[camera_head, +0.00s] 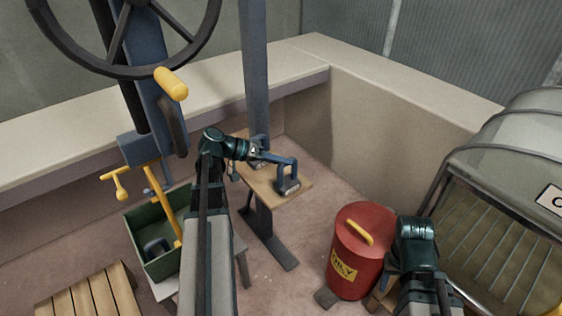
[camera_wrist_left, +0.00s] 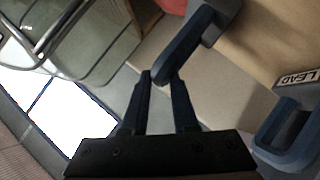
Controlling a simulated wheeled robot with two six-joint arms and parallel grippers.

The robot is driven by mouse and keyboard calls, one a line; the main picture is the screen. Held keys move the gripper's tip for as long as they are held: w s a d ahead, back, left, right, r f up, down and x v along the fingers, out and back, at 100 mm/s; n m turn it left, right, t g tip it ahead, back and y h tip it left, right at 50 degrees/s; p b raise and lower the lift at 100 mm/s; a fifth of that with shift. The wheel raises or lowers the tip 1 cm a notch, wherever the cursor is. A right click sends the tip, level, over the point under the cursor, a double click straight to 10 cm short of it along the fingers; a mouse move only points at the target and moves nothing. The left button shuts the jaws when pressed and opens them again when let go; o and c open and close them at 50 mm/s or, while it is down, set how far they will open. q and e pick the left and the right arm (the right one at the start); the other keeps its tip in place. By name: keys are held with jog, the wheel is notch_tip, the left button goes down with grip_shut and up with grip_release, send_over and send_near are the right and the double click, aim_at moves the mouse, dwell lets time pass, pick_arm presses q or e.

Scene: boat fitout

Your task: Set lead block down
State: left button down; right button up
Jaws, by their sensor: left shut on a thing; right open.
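My left gripper (camera_head: 260,153) is shut on the blue handle of a lead block (camera_head: 288,186). In the head view this grey block is over the front right part of a small wooden-topped table (camera_head: 302,196); I cannot tell whether it touches the top. In the left wrist view the fingers (camera_wrist_left: 163,82) close on the blue-grey handle of the held block (camera_wrist_left: 205,22). Another block, labelled LEAD (camera_wrist_left: 298,78), shows at the right of that view. My right gripper (camera_head: 413,240) is by the red can; its fingers are hard to make out.
A red can (camera_head: 352,278) with a yellow handle and label stands right of the table. A green bin (camera_head: 150,273) at the left holds a dark handled block (camera_head: 156,248). A slatted wooden stand (camera_head: 88,292) is at lower left. A blue post (camera_head: 255,70) rises behind the table.

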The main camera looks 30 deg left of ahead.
pick_arm(q)
jog(key=shift+f, duration=0.35)
jog(key=shift+f, duration=0.15)
jog(key=c, duration=0.7)
grip_release()
jog(key=shift+s+a+r, duration=0.2)
jog(key=shift+r, duration=0.2)
jog(key=p+v, duration=0.5)
jog(key=v, duration=0.6)
jog(key=shift+s+a, duration=0.15)
